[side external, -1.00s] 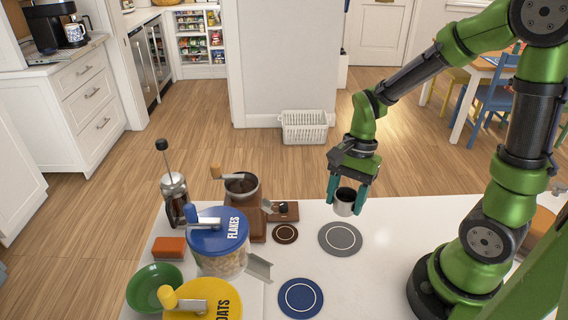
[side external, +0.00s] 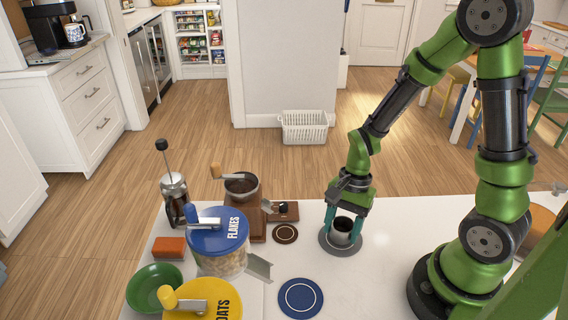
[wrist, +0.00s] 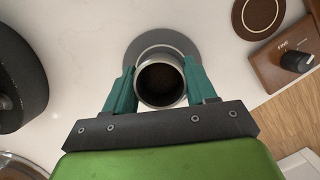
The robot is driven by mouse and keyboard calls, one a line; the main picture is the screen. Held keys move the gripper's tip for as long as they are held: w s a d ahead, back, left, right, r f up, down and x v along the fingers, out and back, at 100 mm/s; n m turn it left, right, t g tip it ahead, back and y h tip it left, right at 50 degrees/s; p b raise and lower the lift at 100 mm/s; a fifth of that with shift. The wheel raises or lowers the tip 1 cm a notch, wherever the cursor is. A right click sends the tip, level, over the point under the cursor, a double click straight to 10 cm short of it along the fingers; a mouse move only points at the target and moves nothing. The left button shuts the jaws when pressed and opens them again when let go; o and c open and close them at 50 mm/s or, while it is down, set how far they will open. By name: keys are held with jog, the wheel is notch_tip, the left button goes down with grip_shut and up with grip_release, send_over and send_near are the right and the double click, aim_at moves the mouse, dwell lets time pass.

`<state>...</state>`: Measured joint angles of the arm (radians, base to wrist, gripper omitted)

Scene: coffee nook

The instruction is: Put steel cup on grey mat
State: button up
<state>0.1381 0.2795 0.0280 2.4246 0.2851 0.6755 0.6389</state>
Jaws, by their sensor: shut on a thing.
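The steel cup (side external: 343,229) is upright between the teal fingers of my gripper (side external: 342,225), which is shut on it. In the side view the cup is over the grey mat (side external: 326,246), at or very near its surface; I cannot tell whether it touches. In the wrist view the cup (wrist: 160,84) has a dark inside, and my gripper (wrist: 161,88) has a finger on each side of it. The grey mat (wrist: 160,38) shows as a ring around the cup's far side; the rest is hidden by the cup and gripper.
A brown mat (side external: 285,233) and a blue mat (side external: 300,298) lie on the white counter. The grinder (side external: 241,188), the FLAKES jar (side external: 217,245), the OATS jar (side external: 203,300) and a green bowl (side external: 153,287) stand to the left. The counter right of the blue mat is clear.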

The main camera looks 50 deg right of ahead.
jog(key=shift+f, duration=0.15)
jog(key=o, duration=1.1)
jog(key=s+v, duration=0.1)
jog(key=v, duration=1.1)
notch_tip(320, 180, up, 11)
jog(key=n+t+h, duration=0.1)
jog(key=n+t, duration=0.6)
jog(key=n, duration=0.3)
send_over(345, 229)
jog(key=s+a, duration=0.2)
jog(key=a, duration=0.1)
jog(key=shift+s+a+r+n+t, duration=0.1)
jog(key=shift+a+r+n+t, duration=0.1)
jog(key=shift+r+n+t, duration=0.25)
jog(key=shift+f, duration=0.1)
